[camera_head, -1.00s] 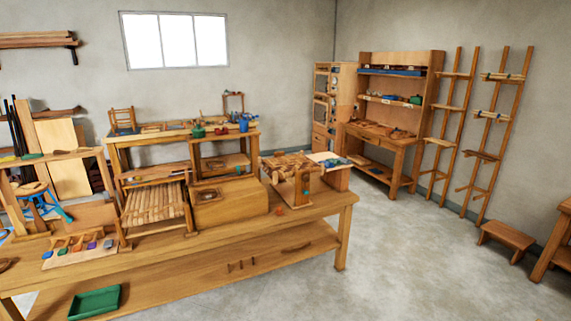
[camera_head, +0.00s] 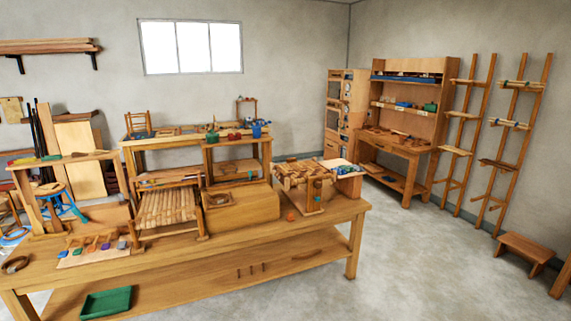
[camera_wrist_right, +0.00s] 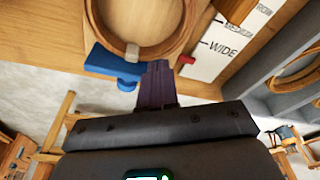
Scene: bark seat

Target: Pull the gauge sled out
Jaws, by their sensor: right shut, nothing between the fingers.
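In the right wrist view my right gripper (camera_wrist_right: 157,70) is shut with nothing between its dark fingers. Its tips are at the lower edge of a round wooden ring (camera_wrist_right: 178,45) on a wooden surface. A blue piece (camera_wrist_right: 108,65) with a small grey block (camera_wrist_right: 132,52) lies left of the fingertips. A small red piece (camera_wrist_right: 186,60) shows just right of them. A white card (camera_wrist_right: 222,50) reads "WIDE" and "MEDIUM". I cannot tell which piece is the gauge sled. Neither gripper shows in the head view.
In the head view a long wooden workbench (camera_head: 325,222) carries wooden racks and a slatted frame (camera_head: 168,208). A green tray (camera_head: 106,303) is on its lower shelf. A tall shelf unit (camera_head: 408,68) and ladder racks (camera_head: 468,130) stand by the walls.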

